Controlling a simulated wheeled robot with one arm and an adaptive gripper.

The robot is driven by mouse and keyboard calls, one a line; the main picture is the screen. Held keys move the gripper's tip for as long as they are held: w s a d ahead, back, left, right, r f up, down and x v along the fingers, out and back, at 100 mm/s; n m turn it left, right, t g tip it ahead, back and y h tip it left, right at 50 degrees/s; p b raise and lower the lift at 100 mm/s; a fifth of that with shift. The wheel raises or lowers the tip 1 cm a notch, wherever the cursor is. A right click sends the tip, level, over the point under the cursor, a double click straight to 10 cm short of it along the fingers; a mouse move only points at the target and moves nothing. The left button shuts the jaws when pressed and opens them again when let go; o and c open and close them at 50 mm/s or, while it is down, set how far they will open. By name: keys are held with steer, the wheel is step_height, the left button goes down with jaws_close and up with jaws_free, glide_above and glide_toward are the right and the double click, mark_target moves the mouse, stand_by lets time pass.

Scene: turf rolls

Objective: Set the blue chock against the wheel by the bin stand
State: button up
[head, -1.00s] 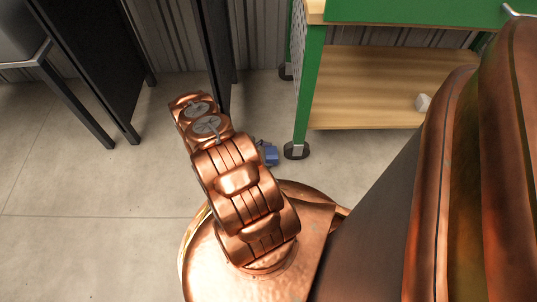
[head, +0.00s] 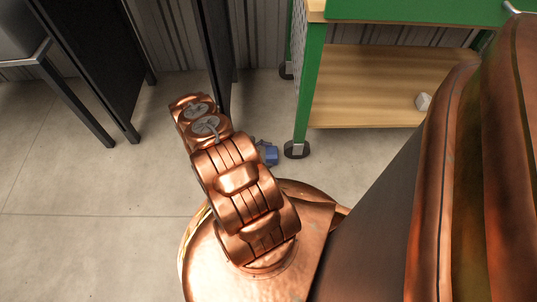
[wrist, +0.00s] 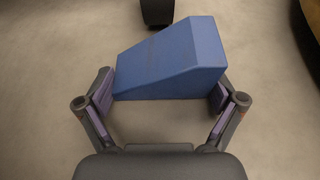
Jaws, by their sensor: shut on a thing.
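The blue chock (wrist: 170,60) is a wedge with a sloping top face. In the wrist view my gripper (wrist: 161,94) is shut on it, one finger pad at each side. In the head view only a small part of the chock (head: 271,154) shows past my arm, and the fingers are mostly hidden. A dark caster wheel (head: 297,150) of the green cart stands just right of the chock, with a narrow gap of floor in this view. A dark block at the wrist view's top, perhaps a wheel (wrist: 156,12), lies beyond the chock.
The green cart (head: 308,85) has a wooden lower shelf (head: 375,80) with a small pale block (head: 423,102) on it. A second caster (head: 286,72) is farther back. Dark upright panels and a frame (head: 213,50) stand left of the cart.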

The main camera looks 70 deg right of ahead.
steer(key=shift+f, duration=0.65)
steer(key=shift+c, duration=0.6)
steer(key=o, duration=1.1)
steer(key=shift+c, duration=0.2)
steer(key=shift+o, duration=0.3)
steer(key=shift+f, duration=0.15)
steer(key=shift+a, duration=0.1)
steer(key=v, duration=0.4)
steer(key=r+v, duration=0.1)
steer(key=v, duration=0.7)
steer(key=shift+d+r, duration=0.2)
steer(key=shift+d, duration=0.1)
